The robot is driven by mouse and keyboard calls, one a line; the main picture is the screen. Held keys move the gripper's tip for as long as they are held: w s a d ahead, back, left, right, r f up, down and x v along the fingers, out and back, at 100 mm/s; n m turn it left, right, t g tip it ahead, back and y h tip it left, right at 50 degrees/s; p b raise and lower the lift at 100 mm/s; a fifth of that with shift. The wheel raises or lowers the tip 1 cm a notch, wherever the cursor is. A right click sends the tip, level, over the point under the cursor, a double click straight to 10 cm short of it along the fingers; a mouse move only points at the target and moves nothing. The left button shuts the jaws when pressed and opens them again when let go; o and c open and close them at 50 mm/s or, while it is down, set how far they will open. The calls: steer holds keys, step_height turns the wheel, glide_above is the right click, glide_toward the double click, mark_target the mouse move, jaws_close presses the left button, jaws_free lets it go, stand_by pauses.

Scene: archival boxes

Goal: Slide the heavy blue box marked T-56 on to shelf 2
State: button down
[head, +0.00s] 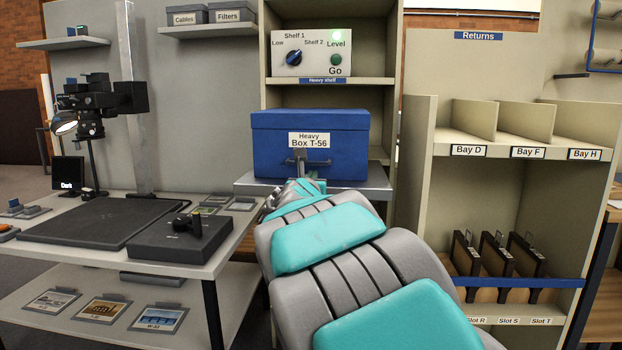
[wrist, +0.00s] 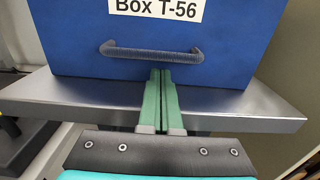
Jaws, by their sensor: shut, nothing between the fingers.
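The blue box T-56 (head: 345,150), labelled "Heavy", sits upright on a grey metal platform (head: 378,192) in front of the tall rack. It also shows in the wrist view (wrist: 60,45), with a dark bar handle (wrist: 150,53) on its front. My gripper (wrist: 162,73) is shut and empty, its green fingertips just below the handle at the box's front face. I cannot tell whether they touch the box. In the head view my arm hides part of the platform's front.
A workbench (head: 60,250) stands left; a Returns rack (head: 418,150) stands right.

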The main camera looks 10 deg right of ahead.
steer(key=shift+w+d+r, duration=0.2)
steer(key=shift+w+d, duration=0.1)
steer(key=shift+d, duration=0.25)
steer(key=shift+w+d+r+b, duration=0.15)
steer(key=shift+w+d+b, duration=0.1)
steer(key=shift+w+b, duration=0.25)
steer(key=shift+w+a+f+b, duration=0.15)
steer(key=shift+w+f+b, duration=0.15)
steer(key=shift+w, duration=0.4)
steer(key=shift+w+a+f, duration=0.15)
steer(key=shift+w+f, duration=0.05)
